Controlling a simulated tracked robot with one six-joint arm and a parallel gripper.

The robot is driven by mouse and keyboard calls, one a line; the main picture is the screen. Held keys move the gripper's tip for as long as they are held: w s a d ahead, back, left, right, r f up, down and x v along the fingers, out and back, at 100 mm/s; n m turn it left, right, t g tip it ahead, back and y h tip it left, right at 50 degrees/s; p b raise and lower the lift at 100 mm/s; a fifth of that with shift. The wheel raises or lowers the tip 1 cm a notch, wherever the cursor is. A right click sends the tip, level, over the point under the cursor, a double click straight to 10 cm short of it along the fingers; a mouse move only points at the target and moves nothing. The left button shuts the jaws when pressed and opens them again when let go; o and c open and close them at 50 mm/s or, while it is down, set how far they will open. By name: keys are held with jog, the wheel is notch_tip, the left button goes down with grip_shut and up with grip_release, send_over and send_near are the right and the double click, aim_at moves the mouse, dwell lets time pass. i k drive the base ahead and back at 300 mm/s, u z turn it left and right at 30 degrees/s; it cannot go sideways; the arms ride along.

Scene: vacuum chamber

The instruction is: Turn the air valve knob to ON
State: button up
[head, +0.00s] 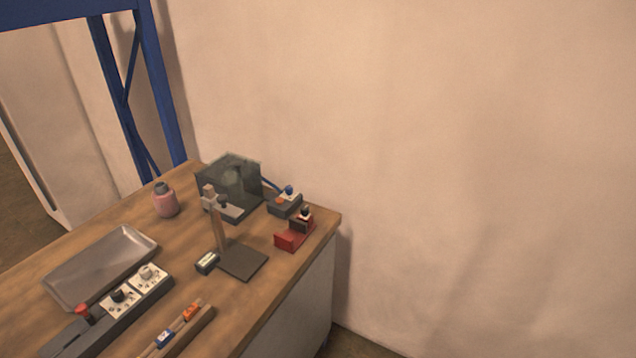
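A dark control strip (62,338) at the front left carries a black knob (118,295) and a light knob (147,271), each on a white dial plate. The labels are too small to read, so I cannot tell which knob is the air valve or its setting. My gripper is not in view.
A stand (242,263), a red block (290,238), a pink jar (165,201) and a metal tray (93,267) share the bench. A wooden holder (205,318) with small blue and orange pieces lies at the front. A blue frame (160,75) rises behind.

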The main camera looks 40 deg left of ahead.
aim_at(288, 189)
jog(key=z, duration=0.45)
jog(key=i, duration=1.45)
jog(key=u, duration=2.75)
